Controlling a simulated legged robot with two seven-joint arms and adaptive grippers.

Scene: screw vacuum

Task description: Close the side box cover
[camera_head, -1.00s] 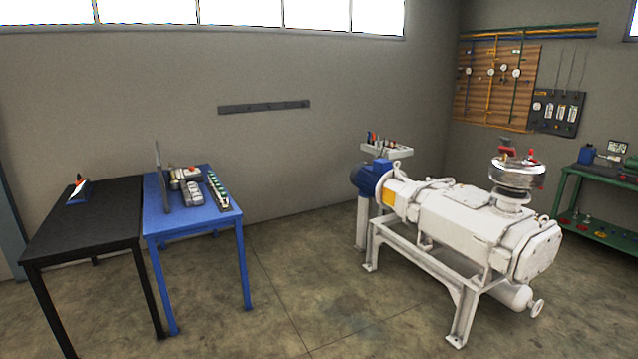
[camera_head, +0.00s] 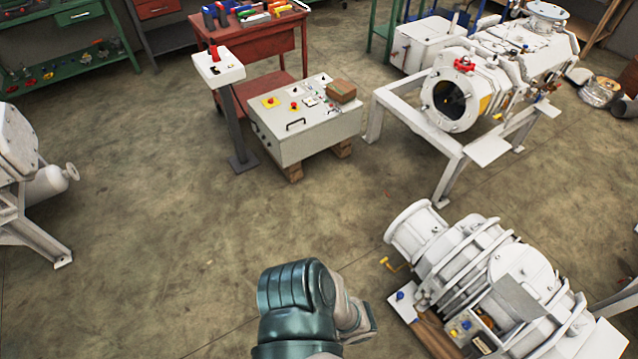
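A white vacuum pump (camera_head: 470,255) lies at the lower right on a wooden base. On its near side is an open box (camera_head: 462,328) with small blue and yellow parts inside. A flat grey panel (camera_head: 518,298), which looks like the side box cover, stands tilted beside the opening. Its hinge is too small to make out. One of my arms, a teal and grey link (camera_head: 298,300), rises at the bottom centre, to the left of the pump and apart from it. I cannot tell which arm it is. No gripper fingers show.
A grey control cabinet (camera_head: 305,125) stands on wooden blocks, beside a white control post (camera_head: 222,68). A larger white machine (camera_head: 455,95) on a frame stands at the back right. A red workbench (camera_head: 255,45) is behind. The floor (camera_head: 170,240) at left centre is clear.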

